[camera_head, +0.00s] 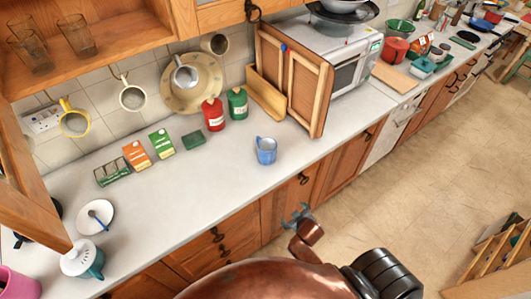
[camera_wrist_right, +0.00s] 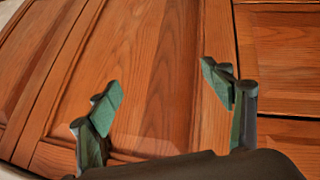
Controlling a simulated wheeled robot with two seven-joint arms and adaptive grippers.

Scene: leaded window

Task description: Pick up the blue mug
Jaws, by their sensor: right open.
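The blue mug (camera_head: 266,150) stands upright on the pale worktop near its front edge in the head view. Its handle points to the left. My right gripper (camera_head: 297,214) is small in the head view, in front of the cabinet fronts, lower in the picture than the mug and apart from it. In the right wrist view my right gripper (camera_wrist_right: 164,98) is open and empty, with green-padded fingers spread before wooden cabinet doors. The mug is not in the right wrist view. My left gripper is not in view.
The worktop (camera_head: 225,180) is clear around the mug. A green tin (camera_head: 237,104), a red tin (camera_head: 213,114) and a green sponge (camera_head: 193,140) stand behind it. Cabinet fronts (camera_head: 300,180) lie below the worktop edge.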

